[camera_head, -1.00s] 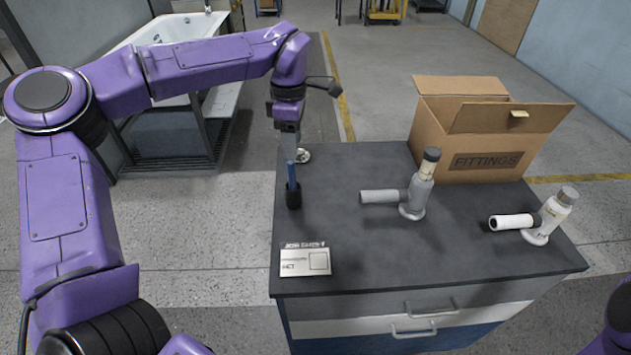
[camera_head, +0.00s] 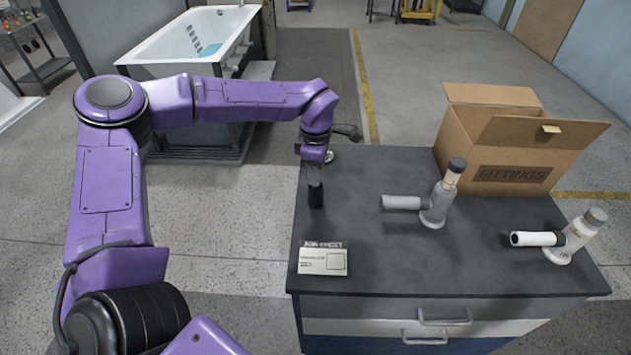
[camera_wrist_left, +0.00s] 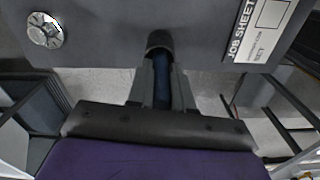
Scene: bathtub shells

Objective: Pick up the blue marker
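The blue marker (camera_wrist_left: 162,82) stands between the two grey fingers of my left gripper in the left wrist view. Its far end is at a small black holder (camera_wrist_left: 158,40). The holder also shows in the head view (camera_head: 316,197) near the left edge of the workbench top (camera_head: 370,262). My left gripper (camera_head: 314,173) points down right over the holder and hides the marker there. The fingers lie along both sides of the marker; whether they press on it is unclear. My right gripper is out of view.
A job sheet plate (camera_head: 323,261) lies in front of the holder. Two pipe fittings (camera_head: 437,204) (camera_head: 571,240) stand to the right, with an open cardboard box (camera_head: 512,172) behind. A round metal part (camera_wrist_left: 45,30) lies near the bench edge. A bathtub (camera_head: 188,50) stands behind my left arm.

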